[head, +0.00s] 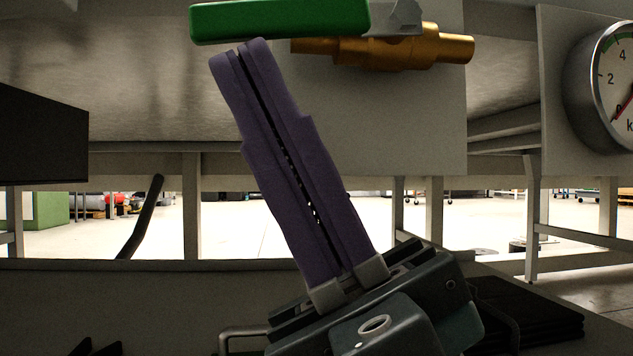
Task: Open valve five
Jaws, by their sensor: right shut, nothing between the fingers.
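A valve with a green lever handle (285,20) and a brass body (400,50) is mounted on a light panel at the top of the head view. The lever lies nearly level and points left from the valve, in line with the brass pipe. My right gripper (245,52) comes up from the bottom, tilted left, with its purple fingers together and nothing between them. Its fingertips are just below the lever's underside; whether they touch it, I cannot tell. No number shows on the valve. My left gripper is not in view.
A round pressure gauge (612,85) is on a panel at the right edge. A dark box-like block (40,135) juts in at the left. A grey frame with posts (192,205) stands behind, with open floor beyond it.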

